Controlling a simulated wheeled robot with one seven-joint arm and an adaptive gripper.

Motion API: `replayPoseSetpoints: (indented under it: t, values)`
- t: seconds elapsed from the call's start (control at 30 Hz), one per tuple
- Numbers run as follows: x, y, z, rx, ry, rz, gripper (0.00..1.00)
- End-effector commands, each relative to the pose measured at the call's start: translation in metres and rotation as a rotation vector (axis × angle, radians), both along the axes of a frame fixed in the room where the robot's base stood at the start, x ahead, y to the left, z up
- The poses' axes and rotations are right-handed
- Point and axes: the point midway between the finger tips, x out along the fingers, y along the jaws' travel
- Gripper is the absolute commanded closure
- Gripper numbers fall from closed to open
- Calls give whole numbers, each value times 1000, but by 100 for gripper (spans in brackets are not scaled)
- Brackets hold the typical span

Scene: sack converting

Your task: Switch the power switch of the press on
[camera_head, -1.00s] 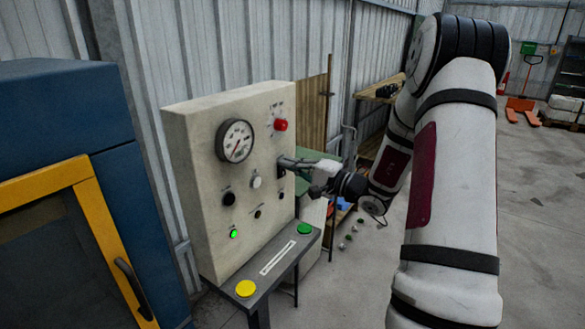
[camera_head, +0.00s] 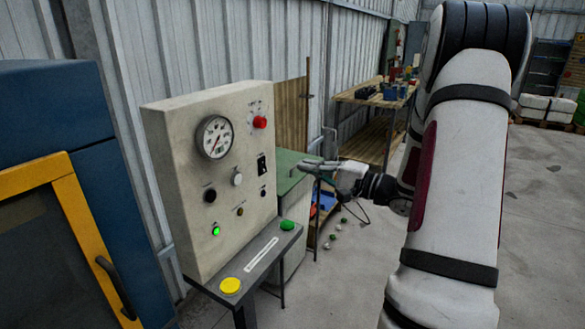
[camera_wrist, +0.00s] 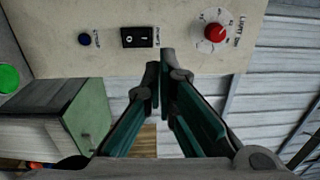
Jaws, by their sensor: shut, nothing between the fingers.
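The press's control panel (camera_head: 225,190) is a cream box. A black rocker switch (camera_head: 261,164) sits near its right edge. In the wrist view the rocker switch (camera_wrist: 137,37) shows a white ring mark on one half; which way it is pressed is hard to tell. My gripper (camera_head: 300,163) is shut and empty, just right of the panel and apart from the switch. In the wrist view my gripper (camera_wrist: 160,62) has its fingertips together, close to the switch in the picture and between it and the red knob (camera_wrist: 215,32).
The panel also has a gauge (camera_head: 215,137) and a lit green lamp (camera_head: 216,231). A ledge below carries a yellow button (camera_head: 230,286) and a green button (camera_head: 287,226). A green-topped cabinet (camera_head: 293,180) stands behind; a blue machine (camera_head: 60,110) is at left.

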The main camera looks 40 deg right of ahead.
Motion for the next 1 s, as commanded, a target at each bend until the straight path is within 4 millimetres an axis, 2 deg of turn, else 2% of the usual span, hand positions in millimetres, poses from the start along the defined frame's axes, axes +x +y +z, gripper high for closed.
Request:
replayPoseSetpoints:
  t: [0.1, 0.23, 0.83, 0.93, 1.0]
  values:
    - [-13, -5, 2, -2, -1, -1, 100]
    - [-20, -8, 3, -2, -2, 0, 100]
    - [-21, -8, 3, -1, -1, 1, 100]
    - [-19, 0, 5, -5, 7, 21, 100]
    - [-17, 17, 10, -14, 29, 69, 100]
